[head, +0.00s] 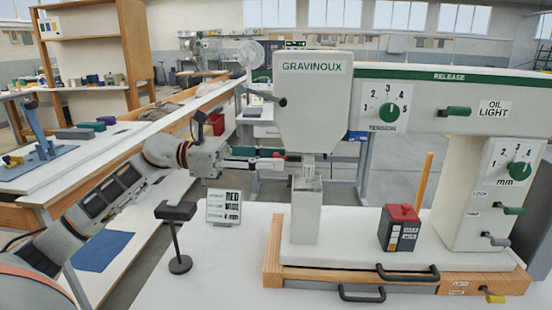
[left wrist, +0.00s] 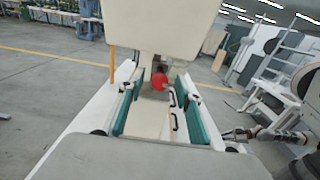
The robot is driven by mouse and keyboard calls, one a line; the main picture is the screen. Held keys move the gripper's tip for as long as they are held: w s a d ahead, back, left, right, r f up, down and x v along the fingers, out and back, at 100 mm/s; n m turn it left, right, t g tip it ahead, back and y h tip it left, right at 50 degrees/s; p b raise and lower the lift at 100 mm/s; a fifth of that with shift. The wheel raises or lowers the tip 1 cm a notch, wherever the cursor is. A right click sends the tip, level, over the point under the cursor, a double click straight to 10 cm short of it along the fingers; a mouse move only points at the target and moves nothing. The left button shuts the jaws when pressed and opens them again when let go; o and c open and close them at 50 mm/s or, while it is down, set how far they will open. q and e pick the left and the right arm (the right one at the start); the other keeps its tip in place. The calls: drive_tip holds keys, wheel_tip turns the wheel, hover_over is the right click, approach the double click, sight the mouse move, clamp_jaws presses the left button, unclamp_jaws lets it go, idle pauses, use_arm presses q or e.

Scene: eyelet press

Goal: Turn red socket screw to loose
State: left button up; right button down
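The red round screw head (left wrist: 158,82) shows in the left wrist view, ahead between the two teal finger pads. In the head view a red part (head: 278,156) sits at the left side of the press head (head: 313,105), by my left fingertips. My left gripper (head: 282,162) points right at it. In the left wrist view its fingers (left wrist: 159,86) are apart, with gaps beside the red head. The socket and its marks are too small to see. What looks like my right gripper (left wrist: 232,134) is at the right of the left wrist view, too small to read.
A small sign (head: 224,207) and a black-topped stand (head: 178,235) are below my left gripper. A dark box with a red top (head: 403,228) stands on the press base (head: 350,250). Knobs and levers line the press's right side.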

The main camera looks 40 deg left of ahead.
use_arm(q)
drive_tip(key=shift+w+d, duration=0.3)
drive_tip(key=shift+d, duration=0.15)
use_arm(e)
drive_tip(key=shift+w+r, duration=0.1)
drive_tip(key=shift+w, duration=0.2)
drive_tip(key=shift+d, duration=0.1)
use_arm(q)
clamp_jaws()
